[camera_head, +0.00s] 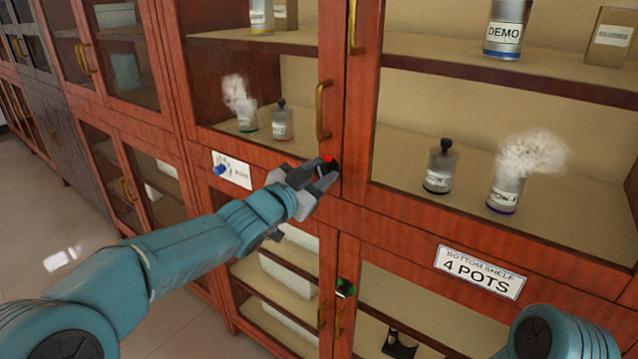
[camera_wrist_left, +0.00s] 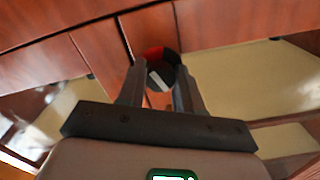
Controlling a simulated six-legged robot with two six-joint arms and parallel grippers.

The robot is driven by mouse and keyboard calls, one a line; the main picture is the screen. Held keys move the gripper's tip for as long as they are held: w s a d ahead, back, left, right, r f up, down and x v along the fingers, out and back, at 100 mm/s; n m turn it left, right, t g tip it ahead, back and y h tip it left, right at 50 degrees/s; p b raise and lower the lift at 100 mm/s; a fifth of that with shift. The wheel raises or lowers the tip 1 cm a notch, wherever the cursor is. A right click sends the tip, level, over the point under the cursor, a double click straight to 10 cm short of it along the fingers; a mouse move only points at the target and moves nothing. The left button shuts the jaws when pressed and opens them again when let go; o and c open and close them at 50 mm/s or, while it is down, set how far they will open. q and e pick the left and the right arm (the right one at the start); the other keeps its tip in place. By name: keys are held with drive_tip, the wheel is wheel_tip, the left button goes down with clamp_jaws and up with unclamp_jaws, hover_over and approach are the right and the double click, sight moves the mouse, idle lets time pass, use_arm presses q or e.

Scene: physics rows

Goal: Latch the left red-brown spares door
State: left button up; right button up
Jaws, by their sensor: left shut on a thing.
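The left red-brown door (camera_head: 333,65) is a framed glass door with a brass handle (camera_head: 323,110). It looks flush with the cabinet front. At its lower right corner is a small dark turn latch (camera_head: 328,163) with a red mark. My left gripper (camera_head: 324,174) is shut on this latch and partly covers it. In the left wrist view the latch (camera_wrist_left: 160,66) sits between the two fingertips of the gripper (camera_wrist_left: 158,84), its red part at the top. My right gripper cannot be made out; only part of my right arm shows at the lower right.
Jars stand on the shelves behind the glass, including one labelled DEMO (camera_head: 506,28). A plate reading BOTTOM SHELF 4 POTS (camera_head: 480,272) is on the right. Other cabinets run off left beside a clear floor (camera_head: 70,235).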

use_arm(q)
drive_tip(key=shift+r+m+b, duration=0.1)
drive_tip(key=shift+m+b, duration=0.75)
drive_tip(key=shift+m, duration=1.35)
drive_tip(key=o, duration=1)
drive_tip(key=shift+s, duration=0.1)
drive_tip(key=shift+o, duration=0.2)
drive_tip(key=b+v, duration=0.2)
drive_tip(key=v, duration=1.4)
drive_tip(key=shift+s+a, duration=0.1)
